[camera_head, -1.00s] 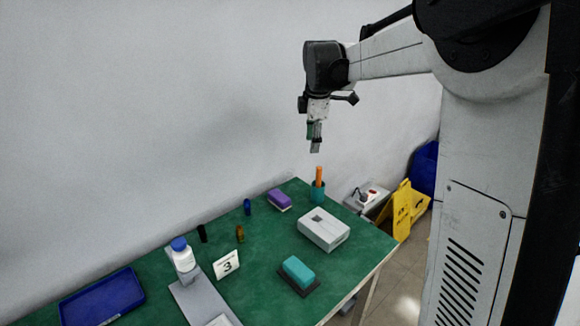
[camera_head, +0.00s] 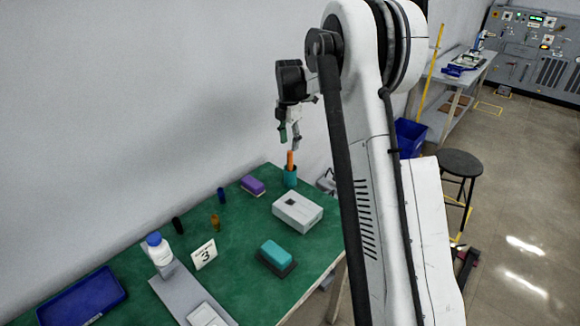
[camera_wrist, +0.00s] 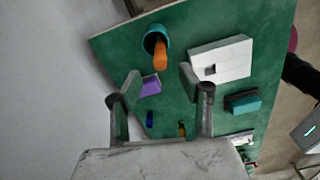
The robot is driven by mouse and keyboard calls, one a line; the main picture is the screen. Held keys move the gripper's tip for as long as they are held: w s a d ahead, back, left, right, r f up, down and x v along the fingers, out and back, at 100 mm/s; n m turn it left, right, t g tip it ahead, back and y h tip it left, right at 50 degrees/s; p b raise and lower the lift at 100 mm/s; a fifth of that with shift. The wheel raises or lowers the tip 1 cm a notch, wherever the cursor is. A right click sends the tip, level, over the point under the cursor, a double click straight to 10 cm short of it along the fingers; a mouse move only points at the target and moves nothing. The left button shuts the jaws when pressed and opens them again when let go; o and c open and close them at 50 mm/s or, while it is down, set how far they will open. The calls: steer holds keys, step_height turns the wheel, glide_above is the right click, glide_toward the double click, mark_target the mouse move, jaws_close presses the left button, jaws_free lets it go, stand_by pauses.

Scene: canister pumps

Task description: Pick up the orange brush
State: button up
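The orange brush (camera_head: 290,160) stands upright in a teal cup (camera_head: 290,179) at the far corner of the green table. In the wrist view the brush (camera_wrist: 160,57) sticks out of the cup (camera_wrist: 148,37) toward the camera. My gripper (camera_head: 290,140) is above the brush in the head view, pointing down. In the wrist view my gripper (camera_wrist: 160,78) is open and empty, its fingers spread apart, with the brush's end just beyond the gap between them. No contact with the brush can be seen. The brush's lower end is hidden in the cup.
On the green table (camera_head: 225,265), a white box (camera_head: 298,211) and a purple block (camera_head: 252,185) are near the cup. Small bottles, a number 3 card (camera_head: 204,254), a teal block (camera_head: 276,252) and a blue tray (camera_head: 82,299) lie farther off. The wall (camera_head: 120,110) runs close behind.

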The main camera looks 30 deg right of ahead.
mark_target(290, 160)
steer(key=shift+d+f, duration=0.15)
steer(key=shift+f, duration=4.05)
jaws_close()
